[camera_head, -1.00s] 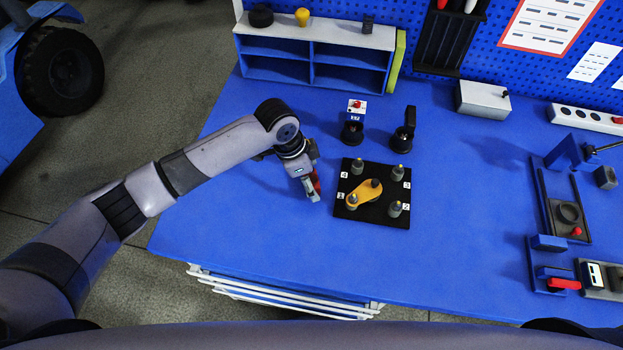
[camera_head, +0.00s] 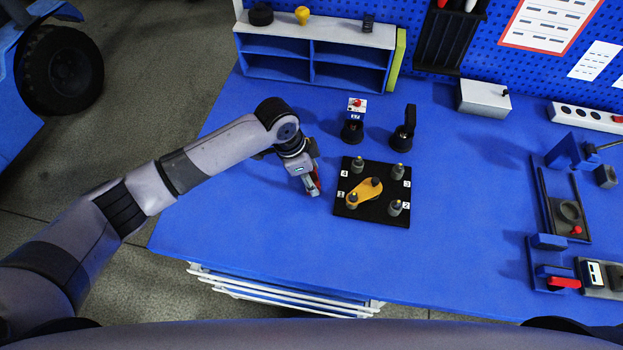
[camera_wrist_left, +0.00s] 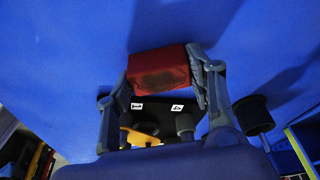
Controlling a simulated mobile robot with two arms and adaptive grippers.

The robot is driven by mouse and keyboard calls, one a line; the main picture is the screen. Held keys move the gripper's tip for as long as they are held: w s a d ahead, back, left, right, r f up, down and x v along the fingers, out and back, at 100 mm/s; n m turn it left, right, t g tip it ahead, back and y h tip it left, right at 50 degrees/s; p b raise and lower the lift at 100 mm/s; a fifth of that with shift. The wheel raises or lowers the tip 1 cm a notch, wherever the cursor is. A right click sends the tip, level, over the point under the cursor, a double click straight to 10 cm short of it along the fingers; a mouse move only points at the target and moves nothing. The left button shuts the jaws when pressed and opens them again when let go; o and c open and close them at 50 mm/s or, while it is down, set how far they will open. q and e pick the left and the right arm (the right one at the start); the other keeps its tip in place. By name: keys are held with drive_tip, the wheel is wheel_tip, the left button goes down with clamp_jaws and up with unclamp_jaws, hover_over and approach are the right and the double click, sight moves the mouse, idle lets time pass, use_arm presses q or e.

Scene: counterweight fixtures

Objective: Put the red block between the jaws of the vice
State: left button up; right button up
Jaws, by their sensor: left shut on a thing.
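My left gripper (camera_head: 314,187) is over the blue table, just left of the black numbered plate. It is shut on the red block (camera_wrist_left: 158,66), which shows between both fingers in the left wrist view. In the head view only a small red part of the block (camera_head: 318,182) shows beside the fingers. A blue fixture with a bar handle, which looks like the vice (camera_head: 567,150), stands at the right of the table, far from the gripper. I cannot clearly make out its jaws. My right gripper is not in view.
The black plate (camera_head: 383,211) carries grey pegs and a yellow link (camera_head: 365,193). Two black-based stands (camera_head: 352,131) are behind it. A blue-grey shelf (camera_head: 315,52) and a grey box (camera_head: 483,98) are at the back. A red-handled blue fixture (camera_head: 563,282) is at the front right. The table's middle right is clear.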

use_arm(q)
drive_tip(key=shift+c, duration=0.7)
drive_tip(key=shift+r, duration=0.15)
drive_tip(key=shift+r, duration=0.25)
wheel_tip(320, 180, up, 19)
drive_tip(key=b, duration=0.2)
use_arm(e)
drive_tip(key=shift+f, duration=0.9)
use_arm(q)
drive_tip(key=s+a+n+t+y, duration=0.1)
drive_tip(key=s+a+n, duration=0.1)
drive_tip(key=a+n, duration=0.6)
drive_tip(key=s+a+n+t+y, duration=0.1)
drive_tip(key=s+a+n+y, duration=0.1)
drive_tip(key=a+n, duration=0.5)
drive_tip(key=a, duration=0.3)
drive_tip(key=shift+a+f+n+t, duration=0.2)
drive_tip(key=shift+a+n+t, duration=0.1)
drive_tip(key=shift+a+n, duration=0.1)
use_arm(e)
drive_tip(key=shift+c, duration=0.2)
